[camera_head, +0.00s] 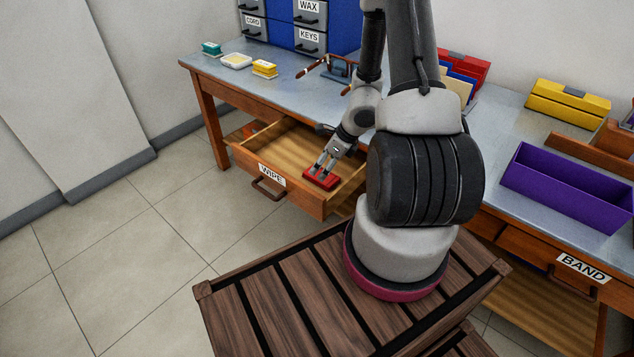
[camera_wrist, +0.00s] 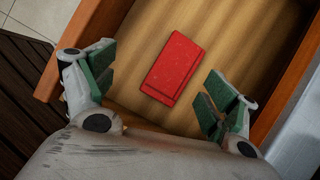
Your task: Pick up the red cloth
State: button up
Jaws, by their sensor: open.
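The red cloth (camera_head: 321,179) is a folded rectangular block lying flat on the wooden floor of the open drawer (camera_head: 262,185) labelled WIPE, near the drawer's right front. In the wrist view the cloth (camera_wrist: 172,68) lies tilted, between and just beyond my fingertips. My gripper (camera_head: 325,165) reaches down into the drawer over the cloth. In the wrist view my gripper (camera_wrist: 158,85) is open, with green-padded fingers on both sides and nothing between them held. The height left between fingertips and cloth is hard to tell.
Wooden drawer walls surround the cloth, with the right wall (camera_wrist: 290,75) close to my right finger. On the blue-grey desk stand eyeglass frames on a stand (camera_head: 338,70), a yellow box (camera_head: 264,68) and a purple bin (camera_head: 565,190). A closed BAND drawer (camera_head: 570,272) is at right.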

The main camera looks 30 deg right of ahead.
jog(key=shift+w+d+m+h, duration=0.4)
jog(key=shift+w+d+m, duration=0.25)
jog(key=shift+m, duration=0.25)
jog(key=shift+d+f+m+h, duration=0.2)
jog(key=shift+m+h, duration=0.1)
jog(key=shift+m, duration=0.2)
jog(key=shift+x, duration=1)
jog(key=x, duration=0.5)
jog(key=shift+d+f, duration=0.2)
jog(key=shift+f, duration=0.15)
jog(key=c, duration=1)
